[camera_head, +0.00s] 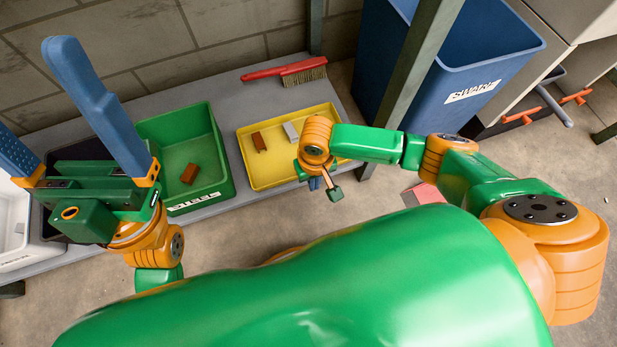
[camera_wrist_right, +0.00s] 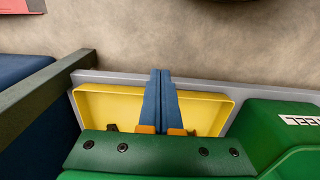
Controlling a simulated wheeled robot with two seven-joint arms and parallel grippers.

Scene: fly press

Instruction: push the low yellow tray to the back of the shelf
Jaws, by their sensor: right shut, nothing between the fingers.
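The low yellow tray (camera_head: 265,176) sits on the grey shelf in the head view, with a small brown part (camera_head: 259,141) and a small grey part (camera_head: 291,131) in it. My right gripper (camera_head: 316,183) hangs by the tray's front right corner, its wrist covering that corner. In the right wrist view, its blue fingers (camera_wrist_right: 160,72) are together and empty, reaching across the yellow tray (camera_wrist_right: 110,102) to its front rim. I cannot tell whether they touch it. My left gripper (camera_head: 34,88) is open and empty, raised at the left.
A green bin (camera_head: 214,150) with a brown part stands left of the tray. A red-handled brush (camera_head: 285,72) lies behind it on the shelf (camera_head: 220,95). A green post (camera_head: 412,65) rises at the shelf's right, near a large blue bin (camera_head: 480,62). A red object (camera_head: 423,194) is on the floor.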

